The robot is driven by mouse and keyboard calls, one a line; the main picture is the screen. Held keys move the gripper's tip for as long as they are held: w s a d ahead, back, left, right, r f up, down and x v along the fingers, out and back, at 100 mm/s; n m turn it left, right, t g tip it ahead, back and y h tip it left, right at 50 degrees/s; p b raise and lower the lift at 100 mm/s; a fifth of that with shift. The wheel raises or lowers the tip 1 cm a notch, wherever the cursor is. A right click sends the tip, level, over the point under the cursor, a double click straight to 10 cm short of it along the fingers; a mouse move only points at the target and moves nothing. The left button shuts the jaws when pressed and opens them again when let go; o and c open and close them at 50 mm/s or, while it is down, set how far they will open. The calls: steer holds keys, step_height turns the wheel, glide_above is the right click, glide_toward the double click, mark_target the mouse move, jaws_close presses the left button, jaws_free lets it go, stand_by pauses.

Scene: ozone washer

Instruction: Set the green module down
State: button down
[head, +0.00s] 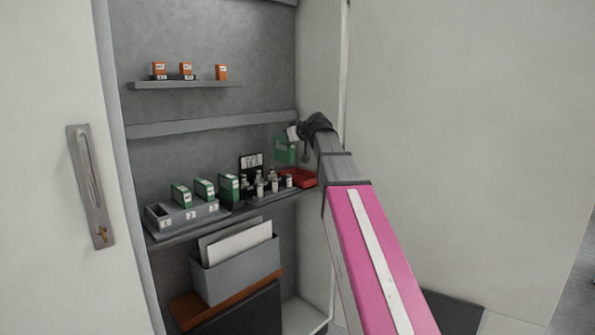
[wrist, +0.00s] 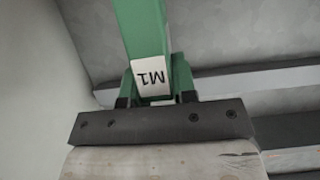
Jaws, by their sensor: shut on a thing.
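A green module (head: 285,152) is held in my gripper (head: 296,134), up in the air above the right end of the cabinet's lower shelf. In the wrist view the green module (wrist: 143,35) carries a white label reading M1, seen upside down. My gripper (wrist: 157,88) is shut on it. A red tray (head: 298,178) lies on the shelf below the module, at the right end. A grey rack with numbered slots (head: 172,222) stands at the left of the same shelf. Several other green modules (head: 204,189) stand in and beside the rack.
Several small bottles (head: 260,190) stand between the modules and the red tray, with a black-and-white sign (head: 251,162) behind. The cabinet's right wall (head: 321,60) is close to my gripper. A grey bin of papers (head: 238,272) stands below.

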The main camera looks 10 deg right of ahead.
steer(key=shift+w+d+f, duration=1.2)
steer(key=shift+f, duration=0.5)
steer(key=shift+w+d+f, duration=1.25)
steer(key=shift+f, duration=0.45)
steer(key=shift+w+d+f, duration=1.2)
steer(key=shift+f, duration=0.5)
steer(key=shift+f, duration=0.15)
steer(key=c, duration=0.9)
jaws_free()
steer(key=v, duration=1.2)
steer(key=shift+r, duration=0.2)
